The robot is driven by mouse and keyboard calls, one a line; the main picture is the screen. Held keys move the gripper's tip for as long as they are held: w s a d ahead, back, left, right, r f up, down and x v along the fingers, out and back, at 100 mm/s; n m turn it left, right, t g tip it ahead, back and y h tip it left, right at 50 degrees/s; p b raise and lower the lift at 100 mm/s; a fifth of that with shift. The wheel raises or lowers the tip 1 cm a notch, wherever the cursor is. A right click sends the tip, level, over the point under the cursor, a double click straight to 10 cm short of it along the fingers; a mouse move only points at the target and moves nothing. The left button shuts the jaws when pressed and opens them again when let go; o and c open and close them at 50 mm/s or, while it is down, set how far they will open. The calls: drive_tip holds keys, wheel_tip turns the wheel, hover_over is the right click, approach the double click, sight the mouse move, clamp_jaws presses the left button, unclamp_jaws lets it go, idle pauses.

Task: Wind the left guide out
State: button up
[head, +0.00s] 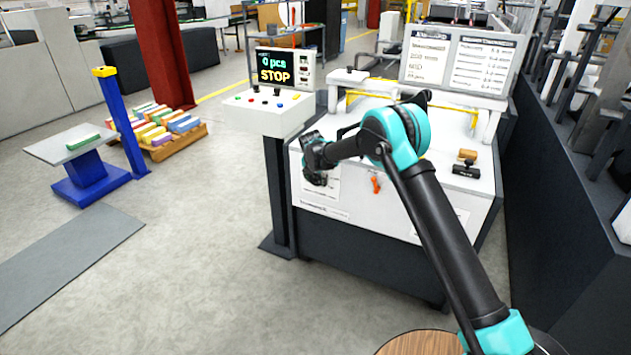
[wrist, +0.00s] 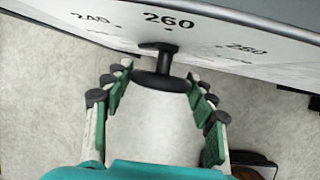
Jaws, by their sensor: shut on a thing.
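In the wrist view a black knob (wrist: 160,80) on a short stem stands between the green-padded fingers of my gripper (wrist: 158,78). The fingers are shut on the knob. Behind it is a pale scale face (wrist: 215,35) marked 240, 260 and a third number that reads like 280; the knob's stem lies just below the 260. In the head view my gripper (head: 317,162) is at the left front edge of the white machine table (head: 425,190) and hides the knob. I cannot tell which part is the left guide; yellow bars (head: 375,97) show on the table.
A control stand (head: 270,112) with a screen reading 0 pcs and STOP is left of the table. An orange item (head: 376,184) hangs on the table front. A black stamp (head: 466,170) lies at the right.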

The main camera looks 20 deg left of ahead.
drive_tip(key=shift+y, duration=0.3)
drive_tip(key=y, duration=0.2)
drive_tip(key=shift+d+m+y, duration=0.2)
drive_tip(key=shift+m+y, duration=0.1)
drive_tip(key=shift+m, duration=0.1)
drive_tip(key=t+y, duration=0.1)
drive_tip(key=y, duration=0.2)
drive_tip(key=shift+f+m, duration=0.1)
drive_tip(key=shift+m, duration=0.3)
drive_tip(key=m+y, duration=0.1)
drive_tip(key=y, duration=0.3)
drive_tip(key=shift+t, duration=0.4)
drive_tip(key=shift+m+t+y, duration=0.3)
drive_tip(key=shift+t+y, duration=0.1)
drive_tip(key=shift+y, duration=0.8)
drive_tip(key=o, duration=1.2)
